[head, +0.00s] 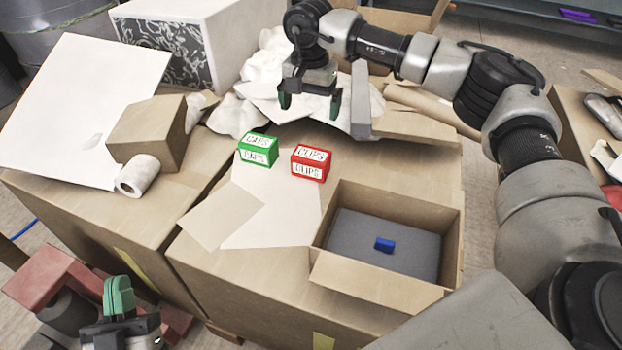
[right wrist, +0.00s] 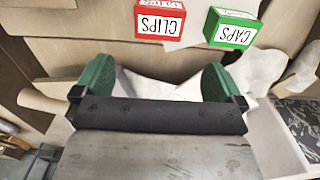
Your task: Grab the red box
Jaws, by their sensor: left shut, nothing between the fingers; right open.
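The red box (head: 311,163), labelled CLIPS, stands on the cardboard surface near a green box (head: 258,150) labelled CAPS. My right gripper (head: 309,104) is open and empty, above and behind the two boxes in the head view. In the right wrist view the red box (right wrist: 160,20) is at the top, beyond the open green fingers (right wrist: 158,85), and the green box (right wrist: 232,28) is to its right. My left gripper (head: 118,298) is shut and empty at the lower left, well away from the boxes.
An open cardboard box (head: 325,262) with a grey pad and a small blue block (head: 384,244) stands in front right of the red box. A small carton (head: 148,134) and a white roll (head: 137,176) lie at the left. Crumpled white material (head: 238,115) lies behind the boxes.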

